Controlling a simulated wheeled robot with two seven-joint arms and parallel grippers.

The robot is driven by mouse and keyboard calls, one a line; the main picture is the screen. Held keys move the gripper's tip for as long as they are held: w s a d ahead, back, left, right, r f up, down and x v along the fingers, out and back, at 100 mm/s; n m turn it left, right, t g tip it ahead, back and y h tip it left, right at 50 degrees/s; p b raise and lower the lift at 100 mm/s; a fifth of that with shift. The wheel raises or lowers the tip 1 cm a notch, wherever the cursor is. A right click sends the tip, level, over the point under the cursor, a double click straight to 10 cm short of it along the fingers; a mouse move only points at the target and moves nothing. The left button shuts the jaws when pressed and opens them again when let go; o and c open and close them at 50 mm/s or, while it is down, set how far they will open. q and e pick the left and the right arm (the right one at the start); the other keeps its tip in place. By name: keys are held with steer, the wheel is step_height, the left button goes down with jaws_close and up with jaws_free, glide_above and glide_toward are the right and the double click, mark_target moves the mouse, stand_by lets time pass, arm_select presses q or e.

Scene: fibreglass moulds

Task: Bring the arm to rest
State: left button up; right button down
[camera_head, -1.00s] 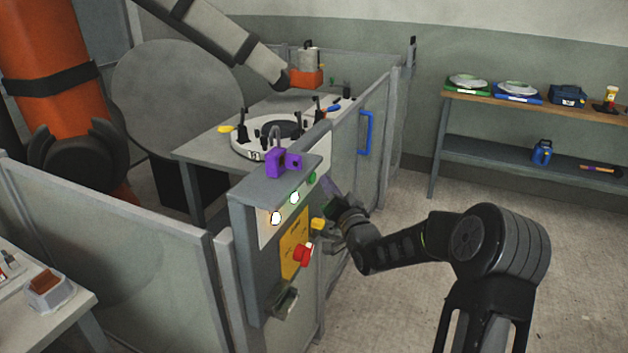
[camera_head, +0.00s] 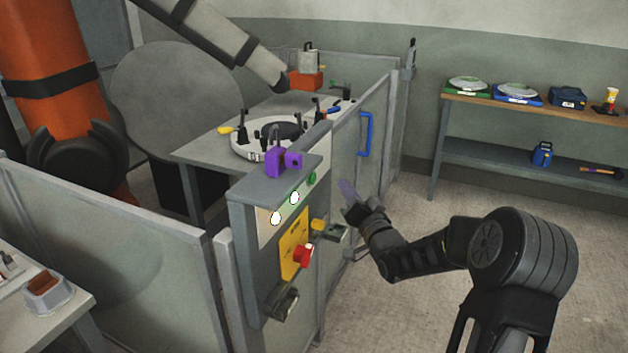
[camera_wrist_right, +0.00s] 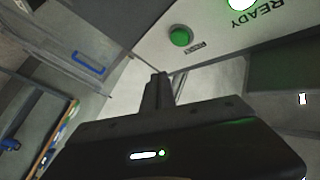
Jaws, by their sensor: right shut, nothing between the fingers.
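My right gripper (camera_head: 349,199) is at the middle of the head view, to the right of the control panel and apart from it. Its arm comes in from the lower right. The gripper is shut and holds nothing. In the right wrist view its closed fingers (camera_wrist_right: 158,92) point towards the panel, where a green button (camera_wrist_right: 181,36) and a "READY" lamp show. The green button also shows in the head view (camera_head: 312,178). My left gripper is not in view.
The panel carries a red knob (camera_head: 303,254) and lit lamps; a purple padlock (camera_head: 283,160) sits on its top. Behind it are a gate with a blue handle (camera_head: 365,134) and a mould on a table. A wooden shelf (camera_head: 560,104) stands at right. Floor between is clear.

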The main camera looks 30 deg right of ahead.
stand_by(0.8)
step_height(320, 180, down, 12)
steer(key=s+a+g, duration=0.1)
steer(key=s+g, duration=0.1)
steer(key=g, duration=0.2)
steer(key=s+a+f+n+g+y, duration=0.1)
steer(key=s+a+f+g, duration=0.15)
steer(key=a+f, duration=0.45)
steer(key=s+a+f+n+g+y, duration=0.1)
steer(key=s+a+f+g+y, duration=0.15)
steer(key=a+f, duration=0.45)
steer(key=s+a+f+n+g+y, duration=0.1)
steer(key=s+a+f+n+g, duration=0.1)
steer(key=s+a+f, duration=0.4)
steer(key=s+a+f+n+g+y, duration=0.1)
steer(key=s+a+f+g, duration=0.3)
steer(key=s+a, duration=0.8)
steer(key=s+a+f+n+g+y, duration=0.2)
steer(key=s+a+f+g, duration=0.1)
steer(key=s+a+f, duration=0.5)
steer(key=shift+s+a+n+g, duration=0.3)
steer(key=shift+s+a, duration=0.3)
steer(key=shift+s, duration=0.15)
steer(key=shift+y, duration=0.25)
